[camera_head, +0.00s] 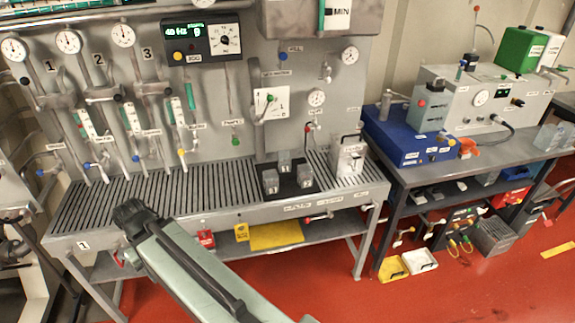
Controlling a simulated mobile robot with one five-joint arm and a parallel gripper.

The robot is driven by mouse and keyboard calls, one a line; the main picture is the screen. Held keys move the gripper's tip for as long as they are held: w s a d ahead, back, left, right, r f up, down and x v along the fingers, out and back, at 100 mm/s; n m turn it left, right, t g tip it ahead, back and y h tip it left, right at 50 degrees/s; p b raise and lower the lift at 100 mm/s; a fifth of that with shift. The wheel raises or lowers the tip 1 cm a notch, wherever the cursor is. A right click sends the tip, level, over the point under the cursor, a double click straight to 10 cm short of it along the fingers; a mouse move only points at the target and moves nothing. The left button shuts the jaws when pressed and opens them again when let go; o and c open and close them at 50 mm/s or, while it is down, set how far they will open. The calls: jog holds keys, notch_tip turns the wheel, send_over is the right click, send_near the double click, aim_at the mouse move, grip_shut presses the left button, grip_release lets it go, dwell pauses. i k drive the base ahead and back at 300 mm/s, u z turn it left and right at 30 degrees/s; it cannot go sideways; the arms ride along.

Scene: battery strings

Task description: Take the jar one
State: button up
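Three small grey jars with pale number labels stand on a black tray (288,192) on the slatted bench. One is at the left (270,182), one at the back middle (285,162), one at the right (305,177). The labels are too small to tell surely which one is jar one. My gripper (132,212) is the dark end of my arm, in front of the bench's left part. It is well left of the jars and apart from them. Its fingers cannot be made out, so its opening and any content are unclear.
The slatted bench top (130,200) is mostly clear left of the tray. A panel with gauges, tubes and valves rises behind. A second table (455,165) at the right holds a blue box (405,138) and equipment.

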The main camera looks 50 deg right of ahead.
aim_at(284, 156)
jog(key=z, duration=0.1)
jog(key=i, duration=1)
jog(key=u, duration=0.05)
